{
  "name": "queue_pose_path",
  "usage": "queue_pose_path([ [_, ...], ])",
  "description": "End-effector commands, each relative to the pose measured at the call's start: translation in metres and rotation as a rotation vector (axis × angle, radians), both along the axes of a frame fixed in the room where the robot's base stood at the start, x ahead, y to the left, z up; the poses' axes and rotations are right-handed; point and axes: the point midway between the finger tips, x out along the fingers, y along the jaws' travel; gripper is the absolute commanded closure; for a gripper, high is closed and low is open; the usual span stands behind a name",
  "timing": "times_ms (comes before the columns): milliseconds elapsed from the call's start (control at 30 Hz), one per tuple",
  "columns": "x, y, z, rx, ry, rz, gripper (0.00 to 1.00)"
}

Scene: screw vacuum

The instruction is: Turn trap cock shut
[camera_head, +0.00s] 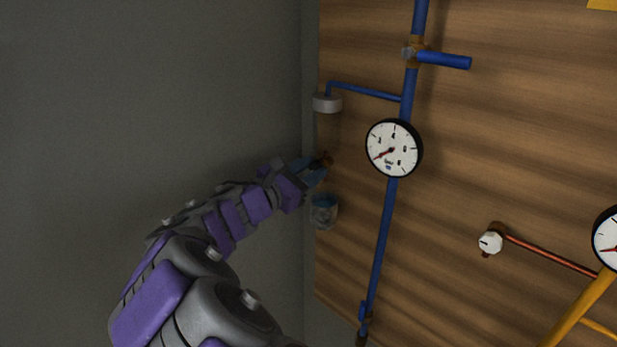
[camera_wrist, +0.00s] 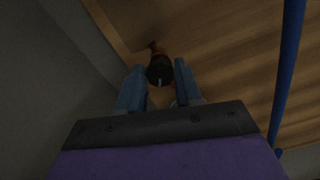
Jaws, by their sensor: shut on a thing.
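The trap cock (camera_wrist: 160,72) is a dark round knob with a pale line on its face and a reddish-brown stem behind it. In the wrist view my gripper (camera_wrist: 159,80) has one blue finger on each side of the knob and is shut on it. In the head view my gripper (camera_head: 318,168) reaches the board's left edge, and the cock (camera_head: 327,158) shows only as a small brown bit past the fingers. The trap's pale cap (camera_head: 327,103) is above the gripper. A cup with blue contents (camera_head: 323,209) is just below it.
A blue pipe (camera_head: 386,230) with a round gauge (camera_head: 394,148) runs down the wooden board (camera_head: 460,150) right of the gripper. A blue lever (camera_head: 443,60) is higher up. A white knob (camera_head: 490,242) and yellow pipe (camera_head: 577,312) are lower right. Left of the board is bare grey wall.

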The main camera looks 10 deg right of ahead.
Motion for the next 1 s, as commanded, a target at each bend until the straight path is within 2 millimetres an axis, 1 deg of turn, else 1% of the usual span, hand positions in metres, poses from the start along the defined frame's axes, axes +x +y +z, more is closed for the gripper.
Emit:
queue_pose_path([
  [300, 0.0004, 0.0007, 0.0003, 0.056, -0.081, 0.004, 0.96],
  [733, 0.0006, 0.0012, 0.0005, 0.063, -0.087, 0.004, 0.96],
  [767, 0.0006, 0.0012, 0.0005, 0.063, -0.088, 0.005, 0.63],
  [1000, -0.0005, 0.0004, 0.0005, 0.062, -0.087, 0.003, 0.40],
])
